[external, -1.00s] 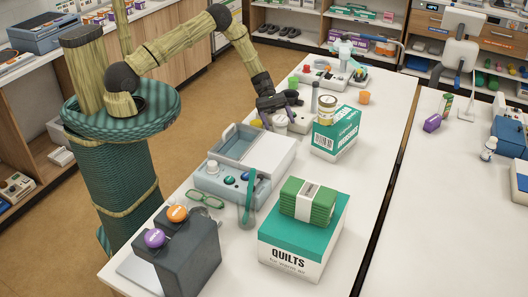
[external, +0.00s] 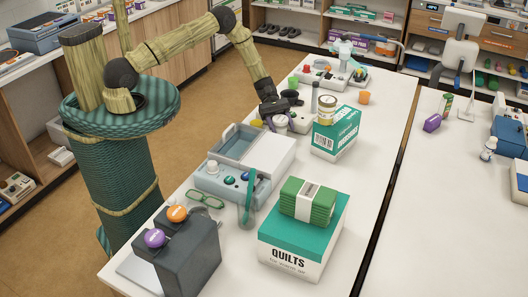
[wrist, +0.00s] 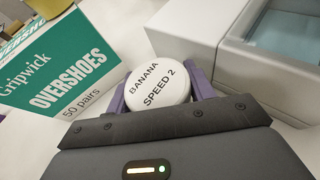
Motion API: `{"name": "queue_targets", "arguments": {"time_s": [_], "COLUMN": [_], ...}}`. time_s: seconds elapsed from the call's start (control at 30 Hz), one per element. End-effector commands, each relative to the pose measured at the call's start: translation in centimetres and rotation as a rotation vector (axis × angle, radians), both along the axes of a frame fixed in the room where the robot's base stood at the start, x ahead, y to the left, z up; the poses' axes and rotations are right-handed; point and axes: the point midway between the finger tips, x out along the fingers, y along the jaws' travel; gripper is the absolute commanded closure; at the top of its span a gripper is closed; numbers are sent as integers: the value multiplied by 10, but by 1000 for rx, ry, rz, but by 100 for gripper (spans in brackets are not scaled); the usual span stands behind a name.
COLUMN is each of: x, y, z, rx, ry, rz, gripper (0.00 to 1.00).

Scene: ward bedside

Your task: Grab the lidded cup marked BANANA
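The lidded cup (external: 281,123) stands on the white table, below my gripper in the external view. In the wrist view its round white lid (wrist: 158,86) reads BANANA SPEED 2. My gripper (external: 273,118) is low at the cup, with its purple fingers on either side of it. In the wrist view my gripper (wrist: 160,95) has its fingers apart, one left and one right of the lid and close to its edges. I see no firm grip on the cup. The cup's body is mostly hidden under the lid.
A grey-white device with a tray (external: 250,145) is close on the other side. Another device (external: 313,122) stands behind.

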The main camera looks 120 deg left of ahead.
Motion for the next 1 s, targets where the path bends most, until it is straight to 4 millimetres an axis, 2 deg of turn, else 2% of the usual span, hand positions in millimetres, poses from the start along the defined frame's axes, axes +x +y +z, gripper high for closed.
{"name": "queue_targets", "arguments": {"time_s": [0.3,0.47,1.0], "x": [0,1,0], "y": [0,1,0], "z": [1,11,92], "rx": [1,2,2], "ry": [-1,-3,-2], "rz": [1,1,0], "gripper": [76,76,76]}}
